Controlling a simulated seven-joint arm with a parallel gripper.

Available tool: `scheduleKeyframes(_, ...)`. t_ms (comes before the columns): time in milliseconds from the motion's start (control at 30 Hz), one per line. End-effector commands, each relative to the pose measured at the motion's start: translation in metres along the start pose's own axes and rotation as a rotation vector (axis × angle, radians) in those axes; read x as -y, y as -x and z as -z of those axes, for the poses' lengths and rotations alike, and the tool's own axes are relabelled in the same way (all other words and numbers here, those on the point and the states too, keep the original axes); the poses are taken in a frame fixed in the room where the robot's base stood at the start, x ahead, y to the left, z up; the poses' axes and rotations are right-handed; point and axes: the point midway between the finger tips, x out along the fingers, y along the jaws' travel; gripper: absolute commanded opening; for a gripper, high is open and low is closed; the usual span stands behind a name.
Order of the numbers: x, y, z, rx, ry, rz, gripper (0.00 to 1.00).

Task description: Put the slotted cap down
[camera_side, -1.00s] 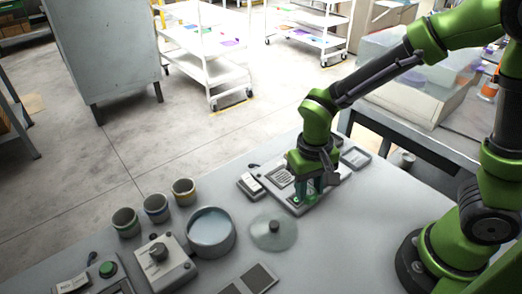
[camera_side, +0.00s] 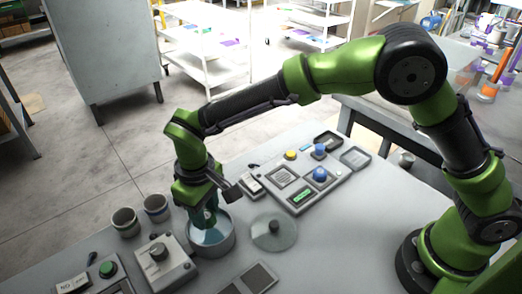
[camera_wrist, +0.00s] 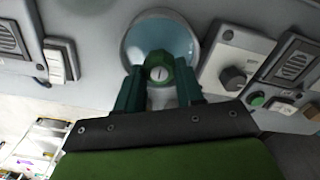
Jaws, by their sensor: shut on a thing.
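In the side view, my gripper (camera_side: 209,222) points down over the round grey basin (camera_side: 232,243) with a pale blue inside. The cap cannot be made out clearly there. The basin (camera_wrist: 128,48) also lies behind the cap in the wrist view. Whether the cap touches the basin's inside, I cannot tell.
A clear round lid (camera_side: 285,239) with a dark knob lies right of the basin. A knob box (camera_side: 172,273) stands close on its left. A control panel (camera_side: 297,205) with blue knobs lies farther back right.

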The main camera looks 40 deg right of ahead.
Motion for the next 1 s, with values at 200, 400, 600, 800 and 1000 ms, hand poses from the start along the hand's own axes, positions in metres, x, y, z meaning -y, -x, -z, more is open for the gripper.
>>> scheduleKeyframes(200,0.0,-0.024,0.0,0.001,-0.003,0.0,0.09)
scheduleKeyframes(400,0.0,-0.051,0.0,0.0,-0.002,0.0,0.09)
scheduleKeyframes(600,0.0,-0.056,0.0,-0.002,-0.003,0.0,0.09)
scheduleKeyframes(800,0.0,-0.058,0.0,-0.002,-0.004,0.0,0.09)
scheduleKeyframes(1000,0.0,-0.058,0.0,-0.002,-0.004,0.0,0.48)
